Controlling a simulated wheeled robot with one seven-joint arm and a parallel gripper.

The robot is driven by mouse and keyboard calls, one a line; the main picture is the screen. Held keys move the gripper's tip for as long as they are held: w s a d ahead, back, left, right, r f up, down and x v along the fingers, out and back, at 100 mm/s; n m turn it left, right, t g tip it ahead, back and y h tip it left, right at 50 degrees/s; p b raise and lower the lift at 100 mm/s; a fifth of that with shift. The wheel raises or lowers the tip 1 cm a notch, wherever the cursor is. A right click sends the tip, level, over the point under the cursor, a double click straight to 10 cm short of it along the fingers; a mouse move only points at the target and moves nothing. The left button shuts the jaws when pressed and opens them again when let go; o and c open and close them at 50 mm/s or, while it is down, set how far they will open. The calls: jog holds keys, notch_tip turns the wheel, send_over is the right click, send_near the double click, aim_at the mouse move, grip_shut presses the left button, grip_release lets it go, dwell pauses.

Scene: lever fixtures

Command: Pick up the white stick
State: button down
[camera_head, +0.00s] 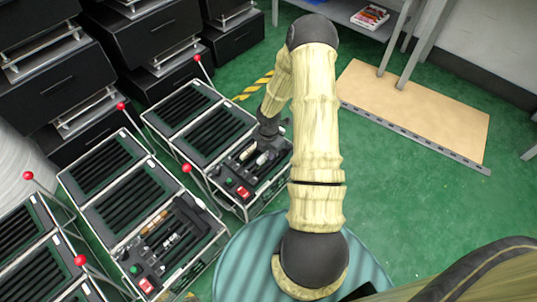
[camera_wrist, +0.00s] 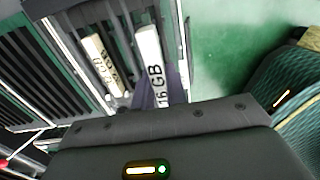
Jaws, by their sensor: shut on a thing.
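The white stick (camera_wrist: 152,62), marked "16 GB", stands out from between my gripper's fingers (camera_wrist: 162,94) in the wrist view. My gripper is shut on its near end, which the gripper body partly hides. A cream stick (camera_wrist: 103,62) with dark writing lies to its left, apart from the fingers. In the head view my gripper (camera_head: 268,138) is low over the front compartment of the middle lever box (camera_head: 247,205). Small pale pieces show there beside it, too small to tell apart.
Another open lever box (camera_head: 160,240) stands to the left, with red-knobbed levers (camera_head: 187,168) beside the boxes. Black drawer units (camera_head: 150,35) stand behind. A tan board (camera_head: 415,110) lies on the green floor at right, with clear floor (camera_head: 400,210) in front of it.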

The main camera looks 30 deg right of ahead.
jog(key=shift+r+p, duration=0.6)
jog(key=shift+r, duration=1.05)
jog(key=shift+r, duration=0.1)
jog(key=shift+a+r+p, duration=0.1)
jog(key=shift+r+p, duration=0.3)
jog(key=shift+p, duration=0.1)
jog(key=a+r+m+p, duration=0.4)
jog(key=r+m+p, duration=0.3)
jog(key=r+p, duration=1.3)
jog(key=w+a+r+m+p, duration=0.1)
jog(key=a+r+m+p, duration=0.4)
jog(key=r+p, duration=1.6)
jog(key=w+a+r+m+p, duration=0.1)
jog(key=a+r+m+p, duration=0.3)
jog(key=r+m+p, duration=0.6)
notch_tip(320, 180, up, 12)
jog(key=p, duration=1.1)
jog(key=shift+a, duration=0.35)
jog(key=shift+f, duration=0.1)
